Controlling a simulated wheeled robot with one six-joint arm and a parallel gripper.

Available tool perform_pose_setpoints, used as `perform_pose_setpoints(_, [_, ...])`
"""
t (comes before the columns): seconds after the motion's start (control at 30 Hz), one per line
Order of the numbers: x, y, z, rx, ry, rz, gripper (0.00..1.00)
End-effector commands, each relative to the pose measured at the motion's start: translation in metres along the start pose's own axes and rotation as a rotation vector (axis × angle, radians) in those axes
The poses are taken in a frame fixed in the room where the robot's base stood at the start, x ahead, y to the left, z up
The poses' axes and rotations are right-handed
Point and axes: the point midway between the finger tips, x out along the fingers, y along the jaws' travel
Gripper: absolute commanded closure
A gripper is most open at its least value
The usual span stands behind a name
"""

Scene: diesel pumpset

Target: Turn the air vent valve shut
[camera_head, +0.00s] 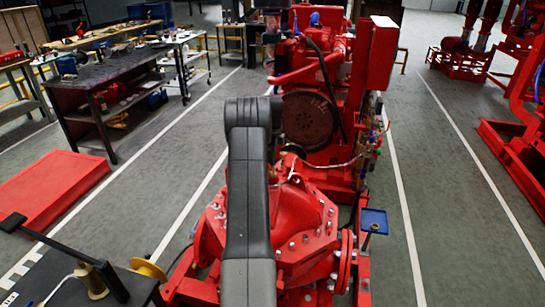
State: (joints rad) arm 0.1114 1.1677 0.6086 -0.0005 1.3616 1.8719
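The red pump casing (300,215), ringed with bolts, fills the lower middle of the head view. Small fittings (292,172) stand on its top just right of my arm, with a pale thin line running from them to the right. I cannot tell which of them is the air vent valve or how it is turned. My dark grey arm reaches up from the bottom edge and covers the casing's left middle. My gripper does not show; the arm hides whatever lies behind it.
The red engine with a round flywheel (309,117) stands behind the pump. A blue tray (374,219) is at its right. A dark workbench (100,93) and a low red platform (45,195) are at left. Grey floor lies open on both sides.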

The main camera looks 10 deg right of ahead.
Motion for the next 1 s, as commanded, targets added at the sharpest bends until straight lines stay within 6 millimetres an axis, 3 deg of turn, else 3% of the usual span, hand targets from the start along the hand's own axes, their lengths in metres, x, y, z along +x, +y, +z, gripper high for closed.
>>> perform_pose_setpoints(0.3, [0.001,0.001,0.0,-0.001,0.0,0.003,0.73])
perform_pose_setpoints(0.47, [-0.011,0.0,0.0,-0.001,0.0,0.0,0.73])
perform_pose_setpoints(1.0, [-0.121,-0.001,0.0,-0.001,0.0,0.0,0.73])
